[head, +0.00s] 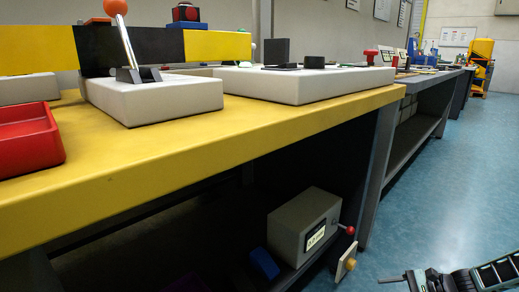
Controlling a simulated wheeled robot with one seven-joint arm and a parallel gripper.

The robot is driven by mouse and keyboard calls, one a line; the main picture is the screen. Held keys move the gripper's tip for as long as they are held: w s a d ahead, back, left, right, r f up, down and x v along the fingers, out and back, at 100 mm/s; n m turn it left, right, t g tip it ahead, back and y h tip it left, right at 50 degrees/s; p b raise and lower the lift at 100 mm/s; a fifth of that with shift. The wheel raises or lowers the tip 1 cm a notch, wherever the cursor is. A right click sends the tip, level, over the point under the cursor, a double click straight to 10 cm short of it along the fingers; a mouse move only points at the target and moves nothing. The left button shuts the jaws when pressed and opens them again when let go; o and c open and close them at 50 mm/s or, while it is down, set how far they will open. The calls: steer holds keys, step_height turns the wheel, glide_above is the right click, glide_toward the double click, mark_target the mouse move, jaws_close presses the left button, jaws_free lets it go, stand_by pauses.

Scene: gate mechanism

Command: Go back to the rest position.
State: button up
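My gripper (418,281) is at the bottom right of the head view, dark, with part of my arm behind it cut off by the picture's edge. It is over the blue floor, to the right of the yellow workbench (200,150) and clear of it in the picture. The frame does not show whether its fingers are open or shut. No held object can be made out. A lever with an orange ball knob (116,8) stands tilted on a light grey base (150,100) on the bench.
A red tray (25,140) sits at the bench's left. A wide grey panel (300,84) lies right of the lever base. Below the bench, a grey box (303,228) with a red-knobbed lever stands near a blue block (264,263). Blue floor (450,180) is open at right.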

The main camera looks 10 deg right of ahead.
steer(key=s+a+r+n+g+h, duration=0.1)
steer(key=s+a+r+n+h, duration=0.25)
steer(key=r+n, duration=0.45)
steer(key=s+a+r+n+g+h, duration=0.1)
steer(key=s+a+r+n+h, duration=0.3)
steer(key=r, duration=0.8)
steer(key=s+a+r+n+g+h, duration=0.1)
steer(key=s+a+r+n+h, duration=0.3)
steer(key=r, duration=0.6)
steer(key=s+a+r+n+g+p, duration=0.1)
steer(key=s+a+r+n+p, duration=0.4)
steer(key=a, duration=0.5)
steer(key=s+a+r+n+g+p, duration=0.1)
steer(key=s+a+r+n+p, duration=0.3)
steer(key=s+a+r, duration=0.4)
step_height(320, 180, up, 36)
steer(key=a+p, duration=0.1)
steer(key=p, duration=3.6)
steer(key=shift+w+a, duration=0.2)
steer(key=shift+a, duration=0.05)
steer(key=shift+h, duration=0.25)
